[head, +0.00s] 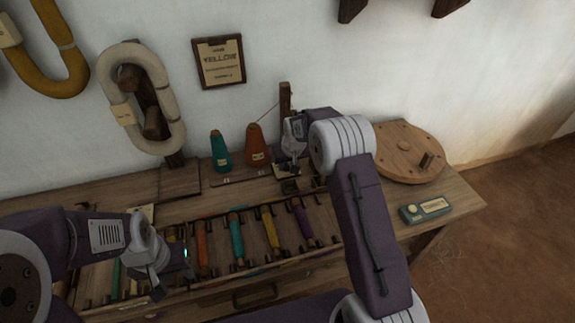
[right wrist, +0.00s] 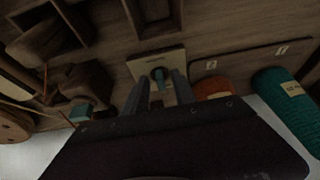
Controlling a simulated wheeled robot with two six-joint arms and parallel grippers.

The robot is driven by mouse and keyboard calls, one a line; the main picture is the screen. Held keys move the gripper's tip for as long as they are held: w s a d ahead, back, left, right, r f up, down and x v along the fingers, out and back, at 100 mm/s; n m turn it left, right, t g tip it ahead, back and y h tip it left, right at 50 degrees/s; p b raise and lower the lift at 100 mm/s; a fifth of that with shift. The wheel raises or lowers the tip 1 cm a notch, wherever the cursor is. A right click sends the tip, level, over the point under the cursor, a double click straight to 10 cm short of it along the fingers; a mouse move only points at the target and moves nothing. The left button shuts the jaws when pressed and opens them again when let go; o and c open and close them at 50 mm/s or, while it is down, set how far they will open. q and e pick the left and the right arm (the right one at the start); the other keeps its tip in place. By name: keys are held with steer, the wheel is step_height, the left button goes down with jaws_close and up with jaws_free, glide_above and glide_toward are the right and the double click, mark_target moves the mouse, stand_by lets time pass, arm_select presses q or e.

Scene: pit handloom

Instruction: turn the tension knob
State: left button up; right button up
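A gap seems to show on each side, but contact is hard to judge. In the head view my right gripper (head: 291,160) is over the back of the bench, right of the orange cone; the knob is hidden there. My left gripper (head: 172,283) is open and empty above the left front of the bobbin tray.
A teal cone (head: 220,152) and an orange cone (head: 257,147) stand close left of my right gripper. A dark post (head: 286,100) rises behind it. The bobbin tray (head: 262,258) fills the bench front. A round wooden disc (head: 405,150) and a grey-green box (head: 426,209) sit right.

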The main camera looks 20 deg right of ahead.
jaws_close()
